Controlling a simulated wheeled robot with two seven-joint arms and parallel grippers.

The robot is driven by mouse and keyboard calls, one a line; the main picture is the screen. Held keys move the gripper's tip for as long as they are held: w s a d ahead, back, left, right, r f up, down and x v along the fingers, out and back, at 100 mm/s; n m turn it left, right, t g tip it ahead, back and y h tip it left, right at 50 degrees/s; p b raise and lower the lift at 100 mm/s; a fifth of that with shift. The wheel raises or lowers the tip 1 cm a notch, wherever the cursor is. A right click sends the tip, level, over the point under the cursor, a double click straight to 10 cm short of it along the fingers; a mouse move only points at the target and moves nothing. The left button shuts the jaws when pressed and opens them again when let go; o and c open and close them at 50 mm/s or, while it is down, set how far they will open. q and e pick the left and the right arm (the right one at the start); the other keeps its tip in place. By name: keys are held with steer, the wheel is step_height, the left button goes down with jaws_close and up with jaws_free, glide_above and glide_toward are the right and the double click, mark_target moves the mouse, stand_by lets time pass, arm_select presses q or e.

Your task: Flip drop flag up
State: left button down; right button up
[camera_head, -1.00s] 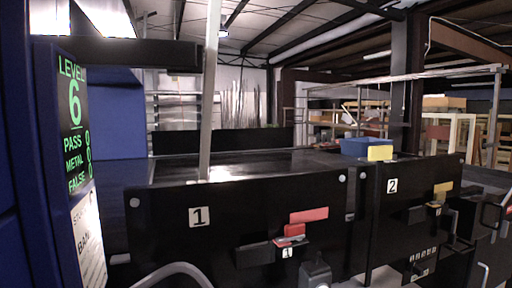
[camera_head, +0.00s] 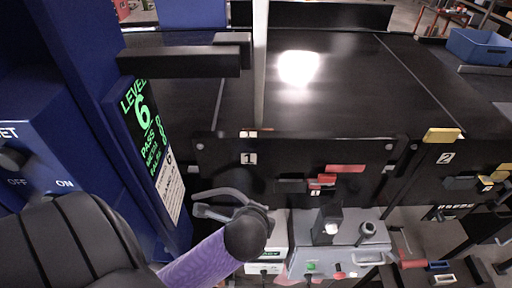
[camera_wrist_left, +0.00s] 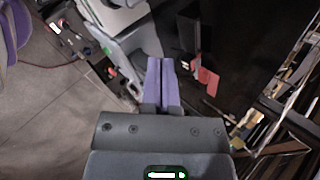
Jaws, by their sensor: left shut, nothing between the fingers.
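The red flag (camera_head: 345,168) sits on the black panel marked 1 (camera_head: 248,158), in the upper right of smaller red and black parts (camera_head: 322,181). It also shows in the wrist view as a red plate (camera_wrist_left: 208,80). My left gripper (camera_wrist_left: 160,62) has its purple fingers pressed together, empty, left of and apart from the red plate. In the head view a purple arm link and black joint enter from the lower left; the fingertips cannot be made out there. My right gripper is not in view.
A grey box (camera_head: 340,245) with buttons and knobs stands below panel 1. A blue cabinet with a green level display (camera_head: 145,125) is at the left. A yellow flag (camera_head: 442,135) is above panel 2. The dark conveyor belt (camera_head: 350,80) is clear.

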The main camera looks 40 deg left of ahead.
mark_target(255, 132)
arm_select(q)
steer(key=w+a+r+m+t+y, duration=0.2)
steer(key=w+a+r+m, duration=0.1)
steer(key=r+m, duration=0.3)
steer(key=w+a+r+m+t+y, duration=0.2)
steer(key=w+a+r+m+y, duration=0.1)
steer(key=r+m, duration=0.3)
steer(key=shift+w+a+r+m+p, duration=0.25)
steer(key=shift+w+m+p, duration=0.15)
steer(key=shift+w+m, duration=0.35)
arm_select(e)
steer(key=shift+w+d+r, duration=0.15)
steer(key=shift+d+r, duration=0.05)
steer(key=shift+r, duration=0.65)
arm_select(q)
steer(key=x, duration=1)
steer(key=shift+w+r, duration=0.1)
